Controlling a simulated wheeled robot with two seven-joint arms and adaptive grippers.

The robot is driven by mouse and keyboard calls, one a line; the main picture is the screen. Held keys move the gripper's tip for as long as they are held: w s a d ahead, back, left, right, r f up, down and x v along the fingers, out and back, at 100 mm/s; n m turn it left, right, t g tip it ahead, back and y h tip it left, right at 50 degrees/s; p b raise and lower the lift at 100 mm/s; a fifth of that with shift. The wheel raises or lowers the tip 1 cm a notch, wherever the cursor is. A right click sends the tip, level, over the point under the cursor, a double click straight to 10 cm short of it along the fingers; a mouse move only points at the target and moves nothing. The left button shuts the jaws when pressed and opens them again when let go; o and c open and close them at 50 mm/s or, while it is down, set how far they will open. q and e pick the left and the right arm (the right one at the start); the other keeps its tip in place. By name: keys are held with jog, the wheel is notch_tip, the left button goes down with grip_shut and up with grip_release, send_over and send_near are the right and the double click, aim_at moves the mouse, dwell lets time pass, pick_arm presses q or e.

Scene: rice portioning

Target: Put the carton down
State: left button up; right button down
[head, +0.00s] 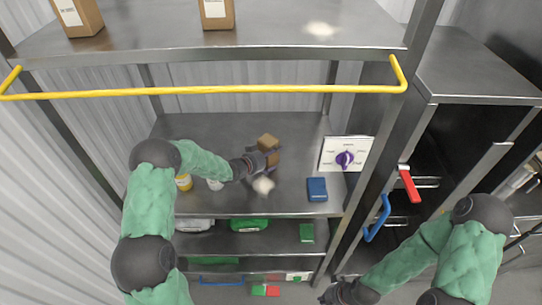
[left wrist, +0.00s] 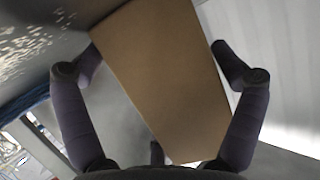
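A brown carton (head: 268,142) is at the middle shelf, at the end of my left arm; I cannot tell whether it touches the shelf. My left gripper (head: 262,158) is around it, and a dark finger crosses its side. In the left wrist view the carton (left wrist: 165,75) fills the space between the fingers of my left gripper (left wrist: 162,62). Both fingertips lie against its opposite edges. My right gripper (head: 340,293) is low in the head view, partly cut off by the bottom edge, empty as far as I see.
The middle shelf (head: 295,145) has free room at the back and around a blue block (head: 317,189). A yellow container (head: 184,182) and a white cup (head: 215,184) stand near my left forearm. A yellow rail (head: 200,91) runs along the upper shelf (head: 270,40).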

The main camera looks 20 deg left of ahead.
pick_arm(q)
jog(key=shift+s+d+f, duration=0.15)
jog(key=shift+s+f, duration=0.3)
jog(key=shift+f, duration=0.4)
jog(key=shift+w+r+g+p, duration=0.1)
jog(key=shift+r+g+p, duration=0.25)
jog(key=shift+p, duration=0.2)
jog(key=shift+a+r, duration=0.25)
jog(key=shift+r+v, duration=0.15)
jog(key=shift+v, duration=1.65)
jog(key=shift+r+v, duration=0.1)
jog(key=shift+v, duration=1.7)
jog(key=shift+w, duration=0.15)
